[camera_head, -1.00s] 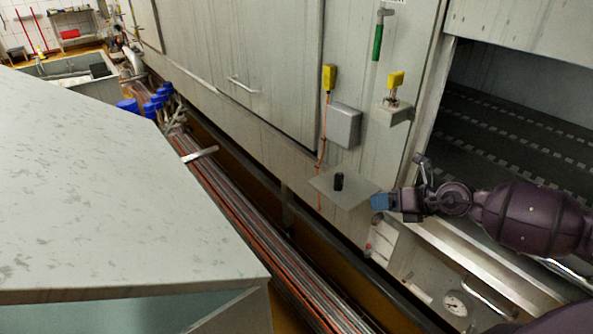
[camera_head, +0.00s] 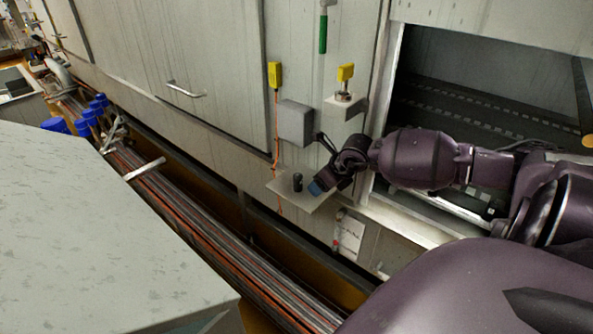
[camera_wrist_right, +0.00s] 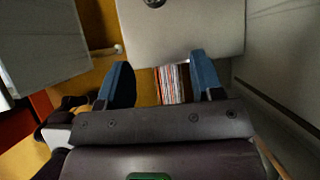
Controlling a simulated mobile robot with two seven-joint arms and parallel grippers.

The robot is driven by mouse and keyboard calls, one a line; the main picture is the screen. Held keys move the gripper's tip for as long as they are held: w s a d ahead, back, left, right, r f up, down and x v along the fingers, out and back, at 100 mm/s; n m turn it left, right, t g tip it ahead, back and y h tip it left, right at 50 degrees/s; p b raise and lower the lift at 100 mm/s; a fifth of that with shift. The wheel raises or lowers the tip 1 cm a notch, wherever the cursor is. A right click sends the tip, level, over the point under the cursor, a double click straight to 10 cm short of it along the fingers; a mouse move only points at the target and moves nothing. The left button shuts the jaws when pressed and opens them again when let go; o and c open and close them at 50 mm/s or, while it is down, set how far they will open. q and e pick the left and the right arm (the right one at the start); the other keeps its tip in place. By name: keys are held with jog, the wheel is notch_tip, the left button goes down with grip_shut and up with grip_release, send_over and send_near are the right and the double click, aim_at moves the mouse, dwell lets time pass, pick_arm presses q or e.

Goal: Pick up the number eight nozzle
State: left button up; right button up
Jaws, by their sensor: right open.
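A small dark cylindrical piece (camera_head: 297,182), which may be the nozzle, stands upright on a small grey shelf (camera_head: 310,200) fixed to the wall; no number is legible on it. In the right wrist view its round dark top (camera_wrist_right: 155,3) is cut by the upper edge, over the pale shelf (camera_wrist_right: 185,35). My right gripper (camera_head: 318,187) is just right of the piece, apart from it. In the right wrist view its two blue fingers (camera_wrist_right: 160,77) are spread with nothing between them. My left gripper is out of view.
A grey box (camera_head: 294,124) and a bracket with a yellow-topped item (camera_head: 345,73) are on the wall above the shelf. A yellow box (camera_head: 275,75) with an orange cord hangs left. Pipes (camera_head: 190,220) run below. A grey worktop (camera_head: 90,240) fills the lower left.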

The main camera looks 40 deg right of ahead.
aim_at(299, 175)
jog(key=w, duration=0.4)
jog(key=w+b, duration=0.1)
jog(key=w, duration=0.1)
jog(key=shift+w+a, duration=0.2)
jog(key=shift+a, duration=0.05)
jog(key=shift+w, duration=0.4)
jog(key=b+x, duration=0.1)
jog(key=x, duration=0.4)
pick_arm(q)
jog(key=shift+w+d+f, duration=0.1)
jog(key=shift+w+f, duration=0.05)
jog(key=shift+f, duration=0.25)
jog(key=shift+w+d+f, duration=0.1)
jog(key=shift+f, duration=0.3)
pick_arm(e)
jog(key=c, duration=1)
